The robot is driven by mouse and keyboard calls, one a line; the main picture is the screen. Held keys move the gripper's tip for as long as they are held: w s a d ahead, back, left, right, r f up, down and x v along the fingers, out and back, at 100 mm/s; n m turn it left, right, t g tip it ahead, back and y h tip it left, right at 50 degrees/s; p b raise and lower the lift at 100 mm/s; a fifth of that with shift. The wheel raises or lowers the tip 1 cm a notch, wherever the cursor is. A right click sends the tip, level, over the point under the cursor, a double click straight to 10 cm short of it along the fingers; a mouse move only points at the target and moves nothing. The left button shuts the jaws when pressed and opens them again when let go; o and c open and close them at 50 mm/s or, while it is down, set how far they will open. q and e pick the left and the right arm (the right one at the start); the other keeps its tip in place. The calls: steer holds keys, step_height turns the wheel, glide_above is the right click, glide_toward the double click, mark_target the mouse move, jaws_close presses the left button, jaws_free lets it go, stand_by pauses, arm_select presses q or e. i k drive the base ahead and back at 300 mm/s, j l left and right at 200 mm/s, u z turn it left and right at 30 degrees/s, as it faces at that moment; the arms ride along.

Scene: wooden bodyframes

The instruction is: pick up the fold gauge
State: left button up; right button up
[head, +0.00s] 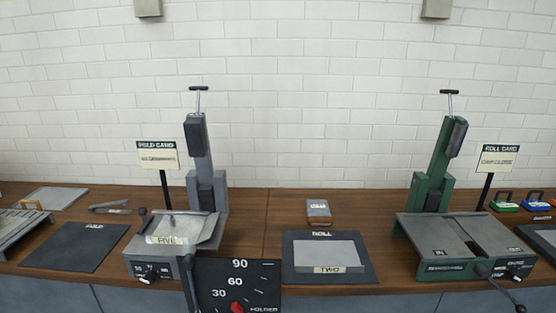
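No label in view reads fold gauge, so I cannot tell for sure which thing it is. A flat grey metal tool with slim arms (109,207) lies on the bench at the left, behind the black mat and left of the grey machine. A black dial plate (237,288) marked 30, 60 and 90, with a red knob, stands at the bottom middle in front of the bench; its lower edge is cut off. Neither my left nor my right gripper is in view.
A grey machine (205,160) with a FIVE block and a green machine (434,190) stand on the wooden bench (262,212). A black mat (76,247) lies left. A ROLL mat (367,262) holds a grey TWO slab (325,252). A small box (318,211) sits behind it.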

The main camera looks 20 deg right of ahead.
mark_target(530, 205)
steer(key=k+l+u, duration=0.15)
steer(key=l, duration=0.4)
steer(key=l+u, duration=0.15)
steer(key=l, duration=0.4)
steer(key=k+l+u, duration=0.15)
steer(key=l, duration=0.35)
steer(key=k+l+u, duration=0.2)
steer(key=l, duration=0.3)
steer(key=k+l+u, duration=0.15)
steer(key=l, duration=0.35)
steer(key=k+l+u, duration=0.15)
steer(key=k+l, duration=0.15)
steer(key=l, duration=0.15)
steer(key=k+l+u, duration=0.15)
steer(key=l, duration=0.25)
steer(key=k+l+u, duration=0.15)
steer(key=k+l, duration=0.2)
